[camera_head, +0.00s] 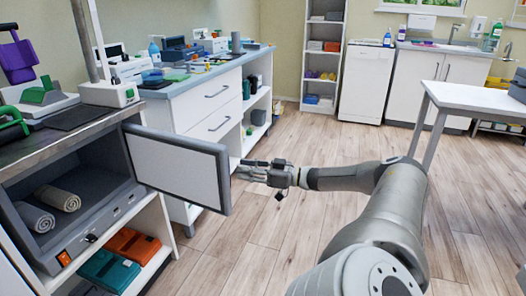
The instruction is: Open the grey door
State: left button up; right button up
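The grey door (181,168) has a dark grey frame and a pale panel. It stands swung open from the right side of a grey cabinet (92,222) at the left, sticking out over the floor. Inside the open cabinet lie two rolled grey towels (58,198). My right gripper (246,171) is just right of the door's free edge, pointing left towards it. I see no clear contact. Its fingers are small, and I cannot tell whether they are open or shut. My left gripper is not in view.
A white drawer counter (211,105) stands behind the door. A white table (475,98) is at the right. The wooden floor between them is clear.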

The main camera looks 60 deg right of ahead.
jog(key=v, duration=0.5)
jog(key=shift+s, duration=0.15)
dwell(0.3)
